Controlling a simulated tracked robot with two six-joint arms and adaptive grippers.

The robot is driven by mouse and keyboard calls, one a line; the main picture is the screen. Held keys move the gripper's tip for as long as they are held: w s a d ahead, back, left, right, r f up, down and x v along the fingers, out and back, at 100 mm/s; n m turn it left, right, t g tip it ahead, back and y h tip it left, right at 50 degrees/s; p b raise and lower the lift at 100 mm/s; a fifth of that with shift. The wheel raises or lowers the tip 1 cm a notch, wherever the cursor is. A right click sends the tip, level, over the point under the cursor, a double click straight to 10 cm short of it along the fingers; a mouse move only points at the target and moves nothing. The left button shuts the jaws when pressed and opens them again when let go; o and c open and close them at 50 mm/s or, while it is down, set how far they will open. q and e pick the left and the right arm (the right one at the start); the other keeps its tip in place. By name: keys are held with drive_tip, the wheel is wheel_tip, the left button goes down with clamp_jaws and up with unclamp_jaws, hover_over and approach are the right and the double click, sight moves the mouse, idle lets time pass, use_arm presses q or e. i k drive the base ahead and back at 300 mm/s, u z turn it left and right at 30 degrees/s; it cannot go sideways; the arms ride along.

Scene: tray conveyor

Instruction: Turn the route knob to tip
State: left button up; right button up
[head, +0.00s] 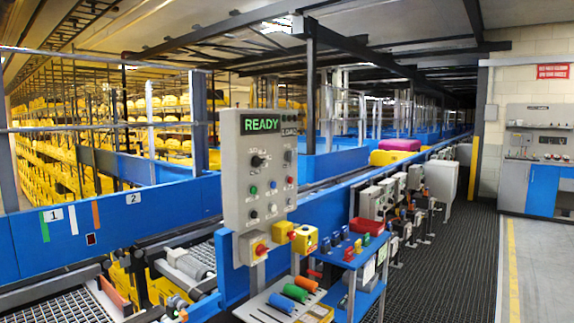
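A grey control panel (232,205) stands upright just left of the picture's middle. A black rotary knob (257,160) with small markings around it sits on its upper left part. It looks like the route knob, but its label and pointer direction are too small to read. A lit green READY display (261,123) is above it, with a dimmer LOAD sign (289,132) beside it. Neither of my grippers shows, and nothing visible touches the panel.
A blue cart (347,260) and a board with coloured cylinders (265,302) stand in front. The blue-walled conveyor (330,212) runs behind. The dark floor mat (455,260) at the right is clear.

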sight(257, 160)
drive_tip(key=z, duration=0.25)
drive_tip(key=i, duration=1.85)
drive_tip(key=u, duration=0.7)
drive_tip(key=k, duration=0.8)
drive_tip(key=u, duration=0.25)
drive_tip(key=i, duration=0.8)
drive_tip(key=z, duration=0.1)
